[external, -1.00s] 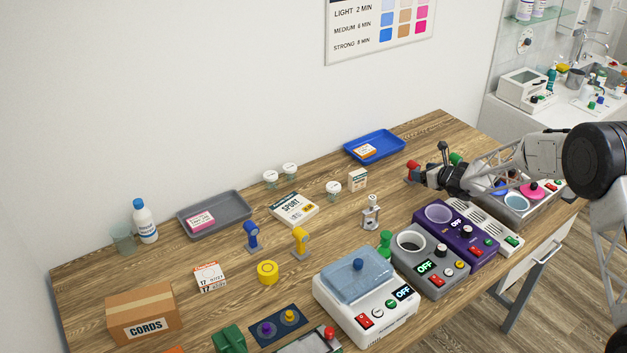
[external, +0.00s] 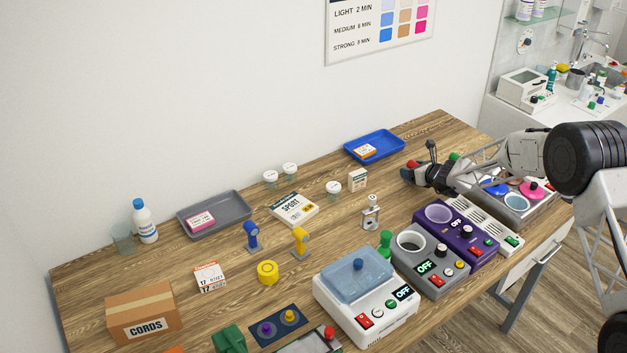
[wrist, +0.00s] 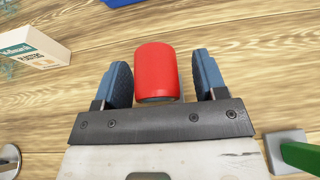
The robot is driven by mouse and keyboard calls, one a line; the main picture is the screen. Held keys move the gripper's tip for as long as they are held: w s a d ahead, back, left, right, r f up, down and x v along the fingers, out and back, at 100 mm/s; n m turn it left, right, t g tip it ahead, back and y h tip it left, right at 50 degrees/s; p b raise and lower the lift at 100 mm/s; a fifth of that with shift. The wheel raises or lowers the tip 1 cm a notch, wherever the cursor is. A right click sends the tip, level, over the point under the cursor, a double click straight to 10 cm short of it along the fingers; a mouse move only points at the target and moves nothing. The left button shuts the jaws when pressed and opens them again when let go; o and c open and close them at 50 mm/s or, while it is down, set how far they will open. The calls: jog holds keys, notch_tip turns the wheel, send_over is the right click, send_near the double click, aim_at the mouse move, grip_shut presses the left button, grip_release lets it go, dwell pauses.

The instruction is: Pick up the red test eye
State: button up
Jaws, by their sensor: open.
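The red test eye (wrist: 157,70) is a red rounded cylinder between the two blue fingers of my gripper (wrist: 158,82) in the wrist view. The jaws are open, with a visible gap between the red head and the finger on each side. In the external view a small red part of the test eye (external: 412,163) shows at my gripper (external: 408,173), at the back right of the table. My gripper hides most of it there, and its lower part is hidden in the wrist view.
A green piece on a grey base (wrist: 285,153) stands close on the right in the wrist view. A white box (wrist: 33,47) lies to the left. Blue (external: 251,236) and yellow (external: 300,242) test eyes stand farther left. A blue tray (external: 352,151) lies behind.

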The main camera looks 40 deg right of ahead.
dwell(0.4)
jog(key=c, duration=1.1)
jog(key=shift+r, duration=0.2)
jog(key=shift+c, duration=0.2)
notch_tip(320, 180, up, 10)
jog(key=shift+f, duration=0.15)
